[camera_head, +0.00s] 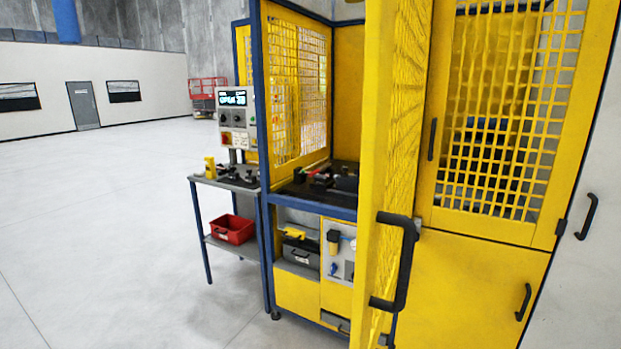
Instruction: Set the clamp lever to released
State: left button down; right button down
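I cannot pick out the clamp lever for certain. Small dark tooling (343,183) with a red part (298,173) sits on the dark work surface inside the yellow machine enclosure, but it is too small to tell its parts or any lever position. A yellow door edge (385,120) with a black handle (408,265) stands in front and hides the right part of that surface. Neither of my grippers is in view.
Left of the machine stands a side table (207,181) with small dark parts, a yellow item (210,167) and a red bin (232,229) on its lower shelf. A control panel (236,118) rises behind it. The floor at left is clear.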

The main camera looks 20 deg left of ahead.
aim_at(321, 169)
jog(key=i+j+z, duration=0.1)
jog(key=j, duration=0.3)
jog(key=i+j+z, duration=0.1)
jog(key=j, duration=0.35)
jog(key=i+j+z, duration=0.1)
jog(key=i+j, duration=0.15)
jog(key=j, duration=0.2)
jog(key=i+j+z, duration=0.1)
jog(key=j, duration=0.3)
jog(key=i+j, duration=0.1)
jog(key=j, duration=0.35)
jog(key=i+j+z, duration=0.15)
jog(key=i, duration=0.25)
jog(key=i+j+z, duration=0.1)
jog(key=i, duration=0.3)
jog(key=i+j+z, duration=0.15)
jog(key=i, duration=0.25)
